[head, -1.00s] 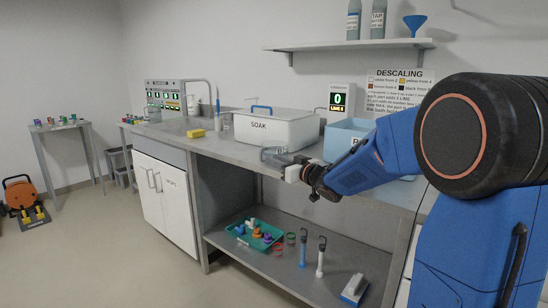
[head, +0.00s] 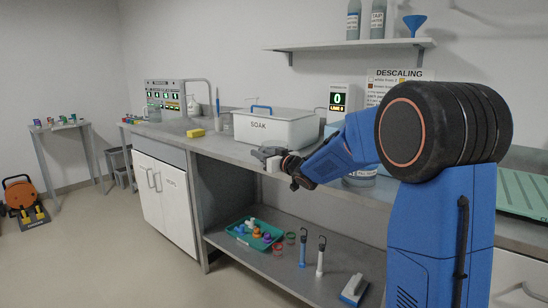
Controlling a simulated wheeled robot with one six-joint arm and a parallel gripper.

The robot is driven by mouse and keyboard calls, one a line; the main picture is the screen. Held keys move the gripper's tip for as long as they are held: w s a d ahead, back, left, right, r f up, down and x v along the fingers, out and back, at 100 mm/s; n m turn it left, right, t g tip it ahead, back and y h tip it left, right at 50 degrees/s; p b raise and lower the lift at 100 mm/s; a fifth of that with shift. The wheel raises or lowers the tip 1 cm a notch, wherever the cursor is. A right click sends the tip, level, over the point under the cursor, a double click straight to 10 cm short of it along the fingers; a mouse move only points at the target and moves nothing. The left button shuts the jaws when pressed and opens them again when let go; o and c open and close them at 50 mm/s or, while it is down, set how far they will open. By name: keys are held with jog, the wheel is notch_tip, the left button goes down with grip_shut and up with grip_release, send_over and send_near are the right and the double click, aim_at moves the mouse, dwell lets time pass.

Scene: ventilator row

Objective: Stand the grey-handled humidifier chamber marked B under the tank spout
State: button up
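My gripper (head: 266,154) is over the front edge of the counter, in front of the white SOAK tub (head: 262,128). Its grey fingers are small and seen from behind, so I cannot tell whether they are open or hold anything. A clear jug-like vessel (head: 153,111) stands at the far left of the counter near the sink; no letter or handle colour is readable on it. Another partly clear shape (head: 362,179) shows below my arm, mostly hidden. I cannot make out the chamber marked B or a tank spout for certain.
A green ribbed mat (head: 522,190) lies at right.

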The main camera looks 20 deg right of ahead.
grip_shut()
jog(key=shift+r, duration=0.2)
